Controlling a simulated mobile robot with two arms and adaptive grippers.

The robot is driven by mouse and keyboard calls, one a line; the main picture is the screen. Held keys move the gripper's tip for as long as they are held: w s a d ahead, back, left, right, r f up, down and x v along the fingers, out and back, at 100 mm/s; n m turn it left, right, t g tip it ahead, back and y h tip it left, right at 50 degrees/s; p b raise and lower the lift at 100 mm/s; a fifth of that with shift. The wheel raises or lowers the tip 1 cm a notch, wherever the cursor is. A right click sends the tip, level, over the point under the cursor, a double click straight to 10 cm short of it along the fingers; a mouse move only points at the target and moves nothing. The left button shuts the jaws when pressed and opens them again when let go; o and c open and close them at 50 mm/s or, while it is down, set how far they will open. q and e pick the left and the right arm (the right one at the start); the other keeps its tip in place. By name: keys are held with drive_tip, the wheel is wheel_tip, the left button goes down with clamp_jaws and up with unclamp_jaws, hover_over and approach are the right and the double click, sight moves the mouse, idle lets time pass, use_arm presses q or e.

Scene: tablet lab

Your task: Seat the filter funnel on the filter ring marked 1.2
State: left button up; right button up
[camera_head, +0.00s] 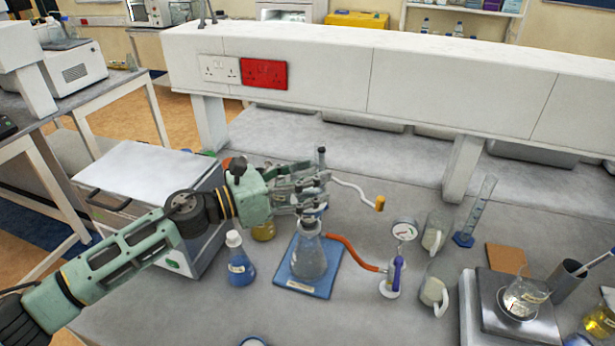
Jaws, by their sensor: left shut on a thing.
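My left gripper (322,186) is shut above a clear conical flask (309,262), on a thing mostly hidden by its fingers. That thing appears to be the filter funnel, but its shape cannot be made out. The flask stands upright on a blue mat (326,279) with a small label at its front edge. The flask's mouth is just under the fingers, and I cannot tell whether the held thing touches it. No marking 1.2 is readable, and I cannot make out the filter ring. My right gripper is out of view.
A red-orange hose (352,250) runs from the flask to a hand pump (394,278) with a gauge (404,229). A blue-liquid bottle (239,266) stands left of the mat. Two white-handled jugs (434,291), a measuring cylinder (476,215) and a hotplate (512,322) are right.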

use_arm(q)
drive_tip(key=shift+f, duration=0.15)
idle(0.5)
idle(0.3)
drive_tip(key=o, duration=1.2)
drive_tip(key=shift+a, duration=0.1)
drive_tip(key=shift+s+a+f, duration=0.1)
drive_tip(key=shift+s+a, duration=0.1)
drive_tip(key=shift+a, duration=0.2)
drive_tip(key=v, duration=1.1)
